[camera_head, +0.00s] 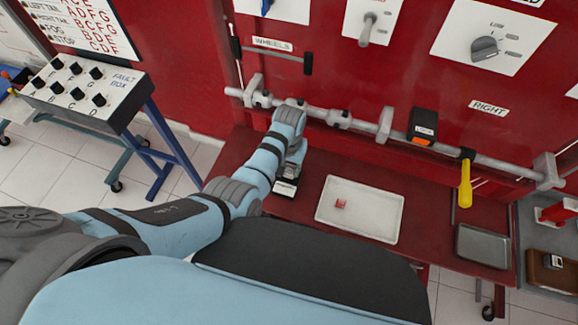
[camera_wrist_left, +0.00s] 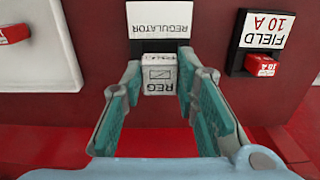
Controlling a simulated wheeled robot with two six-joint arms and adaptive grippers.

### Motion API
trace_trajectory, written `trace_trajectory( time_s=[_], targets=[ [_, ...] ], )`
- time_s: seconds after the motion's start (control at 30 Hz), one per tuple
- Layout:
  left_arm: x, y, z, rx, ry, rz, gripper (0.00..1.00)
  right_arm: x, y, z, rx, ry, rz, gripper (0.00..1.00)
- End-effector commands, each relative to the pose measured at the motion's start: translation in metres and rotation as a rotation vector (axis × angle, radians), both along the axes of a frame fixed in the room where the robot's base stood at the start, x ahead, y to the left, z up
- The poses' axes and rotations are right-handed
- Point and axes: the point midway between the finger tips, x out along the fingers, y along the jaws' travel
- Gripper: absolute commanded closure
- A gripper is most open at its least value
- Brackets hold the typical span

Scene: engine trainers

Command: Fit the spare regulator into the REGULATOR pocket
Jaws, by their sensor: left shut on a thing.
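The spare regulator (camera_wrist_left: 158,78) is a small pale block marked REG, upside down in the left wrist view. My left gripper (camera_wrist_left: 160,82) is shut on it, with a teal-padded finger on each side. The black REGULATOR pocket (camera_wrist_left: 160,46) lies just beyond the block, below its white REGULATOR label (camera_wrist_left: 160,19) in that view. The block overlaps the pocket's near edge; I cannot tell whether it is inside. In the head view my left gripper (camera_head: 290,168) is at the red shelf's left part, mostly hidden by my arm. My right gripper is not in view.
A black FIELD 10 A holder (camera_wrist_left: 238,50) with a red fuse (camera_wrist_left: 262,65) is beside the pocket. A pale tray (camera_head: 378,222) holds a small red piece (camera_head: 341,204). A grey rail (camera_head: 350,122) crosses the red panel, with a yellow-handled tool (camera_head: 465,185) hanging there.

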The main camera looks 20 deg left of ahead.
Motion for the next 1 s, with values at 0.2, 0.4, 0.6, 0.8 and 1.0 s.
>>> trace_trajectory(
  time_s=[0.2,0.4,0.6,0.8,1.0],
  targets=[
    [0.0,0.0,-0.001,0.0,0.0,0.0,1.0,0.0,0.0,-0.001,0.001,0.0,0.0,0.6],
    [0.0,0.0,-0.009,0.0,-0.001,0.0,1.0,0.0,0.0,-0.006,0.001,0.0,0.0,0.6],
    [0.0,0.0,-0.015,0.0,0.001,0.0,1.0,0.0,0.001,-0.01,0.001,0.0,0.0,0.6],
    [0.0,0.0,-0.014,0.0,0.0,0.0,1.0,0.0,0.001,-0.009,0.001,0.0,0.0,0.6],
    [0.0,0.0,-0.015,0.0,0.0,0.0,1.0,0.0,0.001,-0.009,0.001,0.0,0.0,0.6]
  ],
)
